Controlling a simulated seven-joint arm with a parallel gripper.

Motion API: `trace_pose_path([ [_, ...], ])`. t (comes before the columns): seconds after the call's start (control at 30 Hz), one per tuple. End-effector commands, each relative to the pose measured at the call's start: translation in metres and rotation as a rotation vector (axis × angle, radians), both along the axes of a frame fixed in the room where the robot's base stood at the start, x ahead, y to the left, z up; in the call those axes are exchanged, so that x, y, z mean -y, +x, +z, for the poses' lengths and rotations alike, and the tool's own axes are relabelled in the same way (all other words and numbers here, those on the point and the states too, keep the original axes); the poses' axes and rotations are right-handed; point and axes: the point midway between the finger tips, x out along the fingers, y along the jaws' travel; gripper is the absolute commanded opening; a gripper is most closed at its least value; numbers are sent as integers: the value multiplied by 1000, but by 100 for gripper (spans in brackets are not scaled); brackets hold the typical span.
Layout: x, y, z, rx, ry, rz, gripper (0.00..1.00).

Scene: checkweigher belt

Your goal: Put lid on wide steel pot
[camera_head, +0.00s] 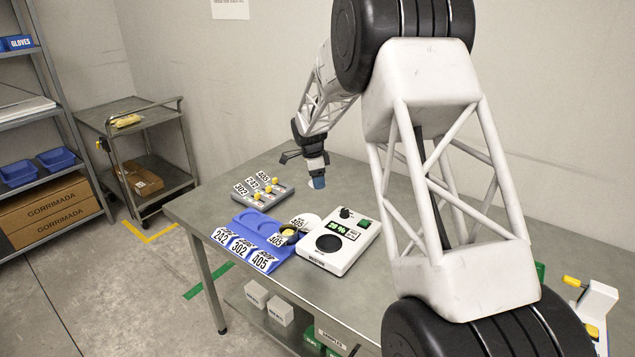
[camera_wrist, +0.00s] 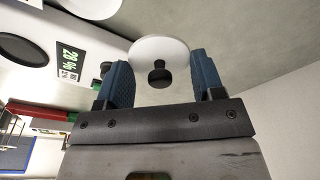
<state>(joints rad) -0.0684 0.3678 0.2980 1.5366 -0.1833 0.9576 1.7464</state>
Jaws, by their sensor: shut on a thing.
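My gripper (camera_head: 318,181) is in the air above the table, behind the scale and a little left of its display. A black knob (camera_wrist: 159,72) stands on the lid's near face. In the head view I cannot make out the lid at the blue fingertips. I cannot clearly pick out a wide steel pot in either view.
The table behind the scale is clear.

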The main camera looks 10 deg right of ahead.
Motion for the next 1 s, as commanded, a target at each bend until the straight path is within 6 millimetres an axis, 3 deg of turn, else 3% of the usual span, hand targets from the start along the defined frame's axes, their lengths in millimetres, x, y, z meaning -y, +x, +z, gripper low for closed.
trace_pose_path([
  [0.63, -5, -5, 1, 1, 0, 1, 40],
  [0.83, -23, -25, 5, 0, 0, 4, 40],
  [1.0, -49, -56, 10, 1, 0, 9, 40],
])
